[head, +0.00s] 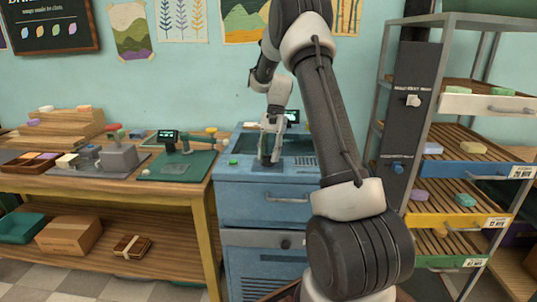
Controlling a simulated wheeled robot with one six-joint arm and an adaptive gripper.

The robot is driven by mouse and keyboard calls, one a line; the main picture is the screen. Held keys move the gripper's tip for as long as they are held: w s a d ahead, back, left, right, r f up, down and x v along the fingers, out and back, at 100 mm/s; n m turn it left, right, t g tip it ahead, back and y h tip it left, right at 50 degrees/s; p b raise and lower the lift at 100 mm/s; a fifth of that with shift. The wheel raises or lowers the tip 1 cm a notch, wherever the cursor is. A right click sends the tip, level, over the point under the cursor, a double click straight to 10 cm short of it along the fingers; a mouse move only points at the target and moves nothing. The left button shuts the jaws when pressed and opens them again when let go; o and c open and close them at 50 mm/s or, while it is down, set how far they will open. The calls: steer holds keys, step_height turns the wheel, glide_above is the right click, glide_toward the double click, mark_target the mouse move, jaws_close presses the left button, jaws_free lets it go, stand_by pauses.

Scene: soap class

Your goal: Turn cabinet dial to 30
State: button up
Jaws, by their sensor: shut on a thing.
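The blue cabinet (240,198) stands in the middle of the head view, with a dark recessed area and small controls on its top. My gripper (269,158) points down at a dark panel at the front of that top. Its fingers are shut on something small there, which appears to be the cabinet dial. The fingers hide the dial, so its scale and setting cannot be read. A small display (292,116) shows green at the back of the cabinet, partly behind my arm and too small to read. A green button (233,161) sits at the top left.
A wooden workbench (195,190) with soap tools stands to the left. A dark column (412,130) with a white knob (413,101) and a blue knob (397,169) stands to the right, beside a soap rack (449,178). The cabinet front has a drawer handle (287,198) and a dark knob (285,243).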

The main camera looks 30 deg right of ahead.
steer(key=m+t, duration=0.1)
steer(key=m, duration=0.3)
steer(key=shift+s+m+t+y, duration=0.2)
steer(key=shift+m+t+y, duration=0.1)
steer(key=shift+t, duration=0.1)
steer(key=shift+s+m+t, duration=0.15)
steer(key=shift+m+t, duration=0.45)
steer(key=shift+m, duration=1)
steer(key=o, duration=1)
steer(key=shift+o, duration=0.2)
steer(key=v, duration=1.2)
